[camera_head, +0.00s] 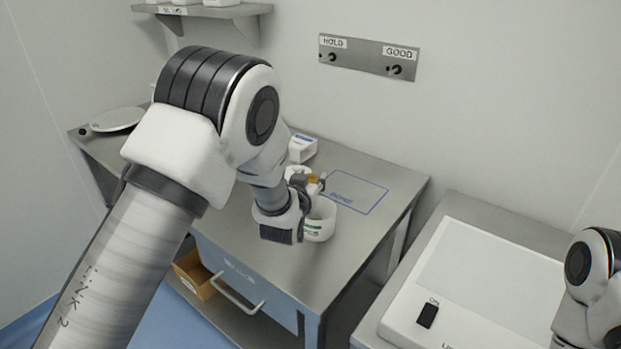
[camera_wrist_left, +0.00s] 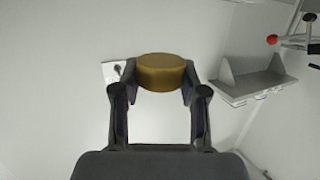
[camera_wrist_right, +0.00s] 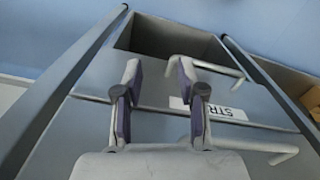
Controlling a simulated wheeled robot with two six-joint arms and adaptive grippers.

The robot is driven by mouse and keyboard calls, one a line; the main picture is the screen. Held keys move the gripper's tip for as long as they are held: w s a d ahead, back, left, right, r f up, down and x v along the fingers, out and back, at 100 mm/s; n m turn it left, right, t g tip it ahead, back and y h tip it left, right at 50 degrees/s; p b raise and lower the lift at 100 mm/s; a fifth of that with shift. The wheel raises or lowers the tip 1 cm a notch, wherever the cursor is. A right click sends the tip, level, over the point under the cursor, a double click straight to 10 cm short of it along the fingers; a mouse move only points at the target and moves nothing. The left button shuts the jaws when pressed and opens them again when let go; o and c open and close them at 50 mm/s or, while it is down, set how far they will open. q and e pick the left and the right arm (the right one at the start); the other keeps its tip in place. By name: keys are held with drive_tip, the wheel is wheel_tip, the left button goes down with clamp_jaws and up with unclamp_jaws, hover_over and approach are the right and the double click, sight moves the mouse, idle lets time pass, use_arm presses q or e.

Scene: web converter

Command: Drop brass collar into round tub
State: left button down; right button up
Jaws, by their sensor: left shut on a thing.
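The brass collar (camera_wrist_left: 162,72) is a short gold-brown cylinder between the fingertips of my left gripper (camera_wrist_left: 160,85) in the left wrist view. In the head view the collar (camera_head: 314,184) shows small at the left gripper (camera_head: 309,186), by the rim of the round tub. Whether the collar is over the tub's opening is hard to tell. My right gripper (camera_wrist_right: 160,95) is open and empty in the right wrist view, above drawers.
A white box (camera_head: 302,148) stands behind the tub. A blue-outlined area (camera_head: 358,190) on the bench right of the tub is clear. A white light panel (camera_head: 485,285) lies on the right table. An open drawer (camera_wrist_right: 165,42) shows in the right wrist view.

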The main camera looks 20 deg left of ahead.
use_arm(q)
drive_tip(key=shift+d+f, duration=0.15)
drive_tip(key=shift+f, duration=0.65)
use_arm(e)
drive_tip(key=shift+f, duration=0.45)
use_arm(q)
drive_tip(key=shift+s+a+r, duration=0.1)
drive_tip(key=shift+a, duration=0.1)
drive_tip(key=c, duration=0.5)
unclamp_jaws()
drive_tip(key=shift+d, duration=0.1)
drive_tip(key=shift+c, duration=0.2)
drive_tip(key=v, duration=1.2)
